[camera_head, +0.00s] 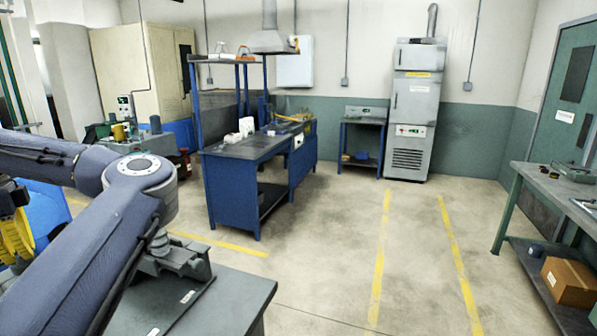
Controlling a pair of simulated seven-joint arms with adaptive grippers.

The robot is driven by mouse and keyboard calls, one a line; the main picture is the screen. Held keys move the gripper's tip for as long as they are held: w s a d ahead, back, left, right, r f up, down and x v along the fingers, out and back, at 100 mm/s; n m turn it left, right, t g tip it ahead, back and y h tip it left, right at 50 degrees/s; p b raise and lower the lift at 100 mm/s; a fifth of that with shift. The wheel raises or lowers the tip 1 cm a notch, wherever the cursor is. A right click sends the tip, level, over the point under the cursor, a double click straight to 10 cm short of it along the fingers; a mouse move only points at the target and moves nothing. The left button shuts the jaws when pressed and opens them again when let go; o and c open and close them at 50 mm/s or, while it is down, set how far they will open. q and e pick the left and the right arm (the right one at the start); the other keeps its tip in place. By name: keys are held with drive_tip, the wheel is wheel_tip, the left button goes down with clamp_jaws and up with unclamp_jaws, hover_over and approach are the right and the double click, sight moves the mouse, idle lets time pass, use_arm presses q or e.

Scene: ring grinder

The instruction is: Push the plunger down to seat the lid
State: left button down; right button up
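My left arm comes in from the left, bends at a large grey joint and runs down out of the bottom edge. I cannot make out the fingers of my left gripper, and my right gripper is not in view. A grey metal fixture (178,258) stands on a dark plate on the near table, partly hidden behind my arm. I cannot tell whether it belongs to the ring grinder. I cannot make out the plunger or the lid.
The near table (240,290) ends at lower centre. A yellow ring-shaped part (14,240) is at the left edge. A blue workbench (232,190) stands behind. A bench (555,186) with a cardboard box (568,283) below is at right. The floor between is clear.

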use_arm(q)
drive_tip(key=shift+f, duration=2.15)
drive_tip(key=shift+r, duration=0.1)
drive_tip(key=shift+r, duration=4.55)
